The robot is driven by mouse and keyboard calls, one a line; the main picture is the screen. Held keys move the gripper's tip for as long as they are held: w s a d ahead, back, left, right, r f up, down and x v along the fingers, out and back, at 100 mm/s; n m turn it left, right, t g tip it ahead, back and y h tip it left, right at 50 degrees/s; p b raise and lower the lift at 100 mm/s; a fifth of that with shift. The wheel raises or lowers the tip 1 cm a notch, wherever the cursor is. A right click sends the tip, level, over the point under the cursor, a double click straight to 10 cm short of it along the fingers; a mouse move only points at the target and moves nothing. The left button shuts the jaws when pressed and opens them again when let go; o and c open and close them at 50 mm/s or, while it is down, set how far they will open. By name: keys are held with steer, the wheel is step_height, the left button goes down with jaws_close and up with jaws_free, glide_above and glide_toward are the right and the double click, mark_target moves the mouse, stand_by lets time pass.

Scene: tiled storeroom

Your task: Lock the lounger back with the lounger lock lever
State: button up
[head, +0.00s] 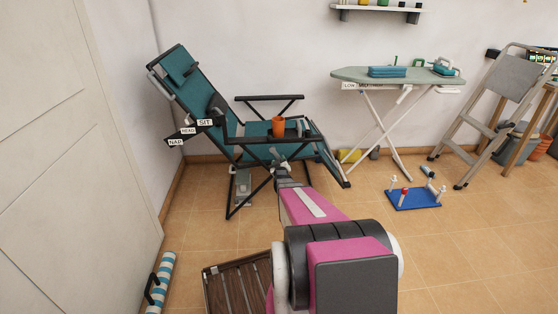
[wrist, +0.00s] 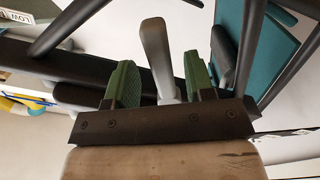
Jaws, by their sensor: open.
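The lounger (head: 180,75) has a teal back and seat on a black frame and stands against the wall at the left in the head view. Its back leans up and to the left. Labels reading NAP, READ and SIT (head: 205,122) sit along a dark bar beside the back. My gripper (head: 284,168) is low at the lounger's near side, partly hidden by my arm. In the wrist view, the green fingers of my gripper (wrist: 160,80) are open. A light grey lever (wrist: 154,48) stands between them, with a visible gap on each side.
An orange cup (head: 278,126) stands at the lounger's seat. An ironing board (head: 350,75) and a step ladder (head: 505,85) are to the right. A blue peg base (head: 415,199), a slatted wooden crate (head: 235,285) and a striped roll (head: 163,280) lie on the floor.

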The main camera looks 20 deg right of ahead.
steer(key=shift+x, duration=1.4)
steer(key=shift+c, duration=0.3)
jaws_close()
